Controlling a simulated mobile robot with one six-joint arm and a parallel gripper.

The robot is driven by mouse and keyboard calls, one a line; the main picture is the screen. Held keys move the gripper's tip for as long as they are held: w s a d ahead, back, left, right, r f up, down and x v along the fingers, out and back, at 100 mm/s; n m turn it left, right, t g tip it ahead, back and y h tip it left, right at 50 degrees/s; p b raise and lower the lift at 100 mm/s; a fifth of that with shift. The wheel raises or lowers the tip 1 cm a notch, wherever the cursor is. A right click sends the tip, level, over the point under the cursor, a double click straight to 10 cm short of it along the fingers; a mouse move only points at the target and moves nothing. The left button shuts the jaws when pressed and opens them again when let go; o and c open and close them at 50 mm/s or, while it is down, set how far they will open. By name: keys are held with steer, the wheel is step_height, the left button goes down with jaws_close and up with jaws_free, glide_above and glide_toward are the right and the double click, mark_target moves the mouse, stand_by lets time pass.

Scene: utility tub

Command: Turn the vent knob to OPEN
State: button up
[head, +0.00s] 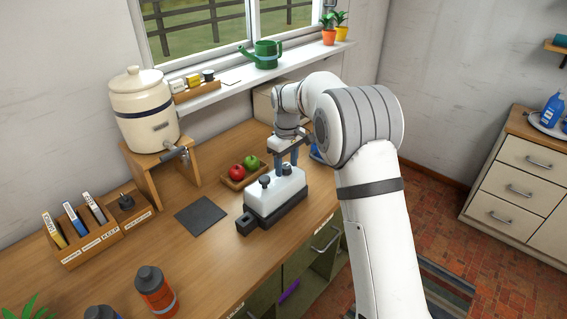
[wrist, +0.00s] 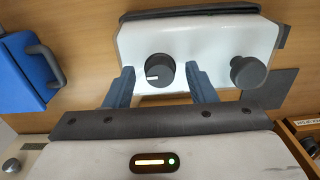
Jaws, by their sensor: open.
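A white box-shaped device (head: 268,201) with a black base stands on the wooden counter. In the wrist view its white top (wrist: 205,45) carries a round dark knob (wrist: 159,71) with a white mark pointing left. A second dark knob (wrist: 249,71) stands to its right. No OPEN lettering is readable in either view. My gripper (wrist: 162,76) is open, its two blue fingers on either side of the marked knob with a visible gap at each side. In the head view my gripper (head: 287,160) is over the device's far end; I cannot tell its exact height.
A small tray (head: 231,184) with a red and a green apple is behind the device. A dark mat (head: 201,216) lies to its left. A blue box (wrist: 25,72) with a handle is beside the device. An orange bottle (head: 155,291) stands near the front.

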mark_target(286, 166)
step_height(286, 166, up, 7)
steer(key=shift+r+b, duration=0.2)
steer(key=shift+b, duration=0.3)
steer(key=shift+r, duration=0.2)
